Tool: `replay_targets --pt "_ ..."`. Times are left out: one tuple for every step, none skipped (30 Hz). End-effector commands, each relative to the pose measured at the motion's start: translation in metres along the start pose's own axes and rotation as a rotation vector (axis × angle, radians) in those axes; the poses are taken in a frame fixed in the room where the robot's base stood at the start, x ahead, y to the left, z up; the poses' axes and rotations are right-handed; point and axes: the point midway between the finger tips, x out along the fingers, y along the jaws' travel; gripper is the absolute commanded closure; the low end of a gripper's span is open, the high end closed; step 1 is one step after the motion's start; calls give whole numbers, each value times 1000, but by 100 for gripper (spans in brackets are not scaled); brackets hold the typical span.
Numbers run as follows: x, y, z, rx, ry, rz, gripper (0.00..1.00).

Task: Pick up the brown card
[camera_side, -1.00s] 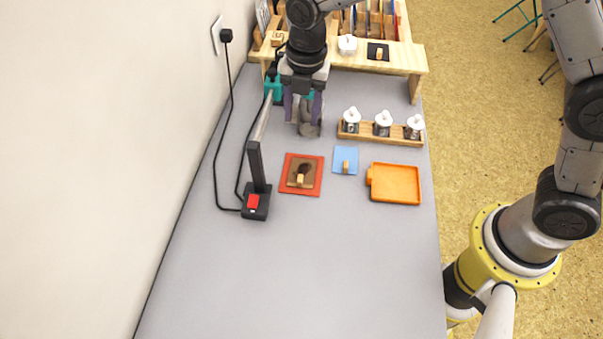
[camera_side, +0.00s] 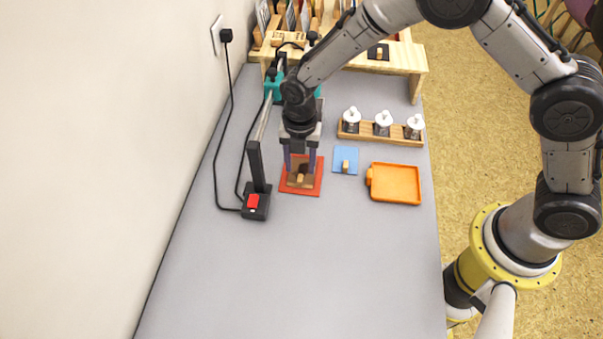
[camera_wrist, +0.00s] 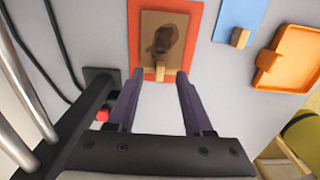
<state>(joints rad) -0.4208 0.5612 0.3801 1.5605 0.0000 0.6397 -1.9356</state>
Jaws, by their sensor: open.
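The brown card (camera_side: 294,183) lies on a red-orange mat (camera_side: 285,190) on the grey table. It has a dark brown blotch and a small wooden block (camera_side: 300,179) at its near edge. In the wrist view the card (camera_wrist: 180,21) lies on the mat (camera_wrist: 134,34), with the block (camera_wrist: 160,71) just beyond the fingertips. My gripper (camera_side: 299,171) is open and empty, fingers pointing down above the card's area in the side view. In the wrist view the gripper (camera_wrist: 159,76) has its fingers apart, either side of the block's line. The far part of the card is hidden by the gripper in the side view.
A blue card (camera_side: 345,160) with a wooden block and an orange tray (camera_side: 397,184) lie to the right. A wooden rack (camera_side: 405,139) holds white-topped jars behind. A black post with a red switch (camera_side: 253,201) stands close left. The near table is clear.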

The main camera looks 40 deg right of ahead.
Motion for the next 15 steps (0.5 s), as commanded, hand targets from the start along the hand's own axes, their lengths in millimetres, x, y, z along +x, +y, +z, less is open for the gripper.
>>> replay_targets --pt "9 -2 -2 -1 2 -5 49" --pt "13 -2 -3 -1 1 -4 49" --pt "19 -2 -3 0 1 -3 49" --pt "22 -1 -3 0 1 -3 49" --pt "25 -1 -2 0 1 -3 49" --pt "28 -1 -2 0 1 -2 49" --pt "30 -1 -2 0 1 -2 49" --pt "31 -1 -2 0 0 -1 49" --pt "32 -1 -2 0 0 -1 49" --pt "33 -1 -2 0 0 0 49" --pt "33 -1 -2 0 0 0 49" --pt "33 -1 -2 0 0 0 49" --pt "32 -1 -2 0 0 0 49" --pt "32 -1 -2 0 0 0 49" --pt "32 -1 -2 0 0 0 49"
